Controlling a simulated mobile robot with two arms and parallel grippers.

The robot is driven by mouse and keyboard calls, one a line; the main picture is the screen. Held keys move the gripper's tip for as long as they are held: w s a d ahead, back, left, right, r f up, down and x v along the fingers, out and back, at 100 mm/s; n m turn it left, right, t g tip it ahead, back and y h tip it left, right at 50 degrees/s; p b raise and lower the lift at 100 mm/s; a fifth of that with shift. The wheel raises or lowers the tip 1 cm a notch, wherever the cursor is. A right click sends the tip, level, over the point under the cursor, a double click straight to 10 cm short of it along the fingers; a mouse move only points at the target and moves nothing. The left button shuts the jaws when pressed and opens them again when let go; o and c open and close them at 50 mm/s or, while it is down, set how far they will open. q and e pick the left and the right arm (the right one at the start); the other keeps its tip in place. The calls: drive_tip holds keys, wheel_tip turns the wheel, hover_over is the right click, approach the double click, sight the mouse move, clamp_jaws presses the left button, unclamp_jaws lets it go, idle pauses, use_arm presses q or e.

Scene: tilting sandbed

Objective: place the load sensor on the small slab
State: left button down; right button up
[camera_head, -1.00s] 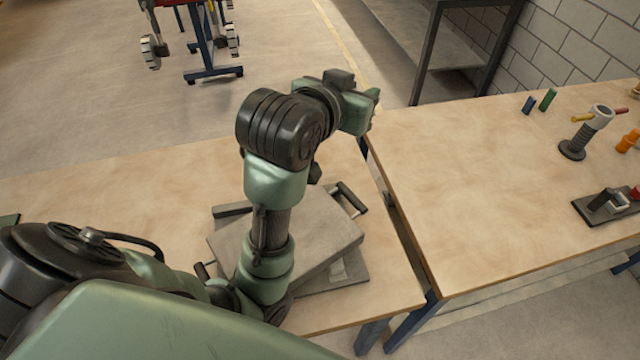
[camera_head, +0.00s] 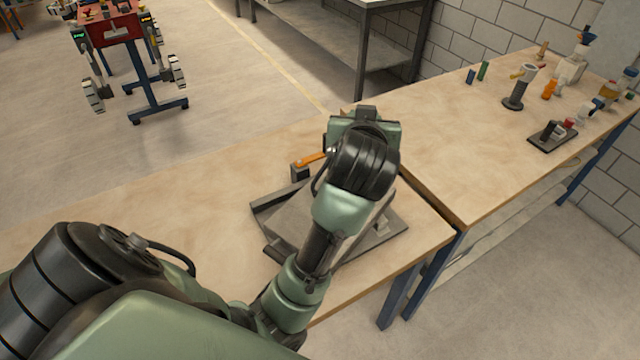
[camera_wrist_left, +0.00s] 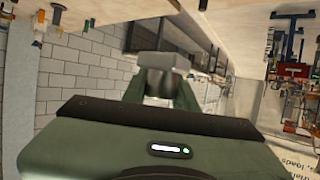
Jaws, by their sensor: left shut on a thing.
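My left gripper (camera_wrist_left: 162,80) is shut on a light grey block (camera_wrist_left: 164,61), likely the load sensor, held between its green fingers in the wrist view. In the head view my left arm reaches over the bench, and its wrist hides the fingers and the held block. A flat grey slab (camera_head: 288,222) lies on a dark-framed tray (camera_head: 262,212) on the near bench, partly under my arm. I cannot tell whether this is the small slab. A small pale piece (camera_head: 383,222) shows at the tray's right side. My right gripper is not in view.
A dark block (camera_head: 298,173) with an orange bar (camera_head: 311,161) stands behind the tray. The near bench (camera_head: 130,215) is clear to the left. A second bench (camera_head: 440,135) adjoins at right, with several small tools and fixtures toward its far end.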

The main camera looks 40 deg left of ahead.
use_arm(q)
drive_tip(key=a+f+n+g+y, duration=0.4)
drive_tip(key=a+n+y, duration=0.1)
drive_tip(key=a, duration=0.1)
drive_tip(key=f, duration=0.9)
drive_tip(key=f+p, duration=0.1)
drive_tip(key=f, duration=0.4)
drive_tip(key=shift+s, duration=0.35)
drive_tip(key=shift+a+f, duration=0.1)
drive_tip(key=shift+f, duration=0.45)
wheel_tip(320, 180, down, 4)
drive_tip(key=shift+r+p, duration=0.1)
drive_tip(key=shift+p, duration=0.25)
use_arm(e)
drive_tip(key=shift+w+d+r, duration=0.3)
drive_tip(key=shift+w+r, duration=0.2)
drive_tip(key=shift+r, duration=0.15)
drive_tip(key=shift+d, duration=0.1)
use_arm(q)
drive_tip(key=shift+f, duration=0.25)
drive_tip(key=c, duration=1.1)
unclamp_jaws()
drive_tip(key=shift+r, duration=0.1)
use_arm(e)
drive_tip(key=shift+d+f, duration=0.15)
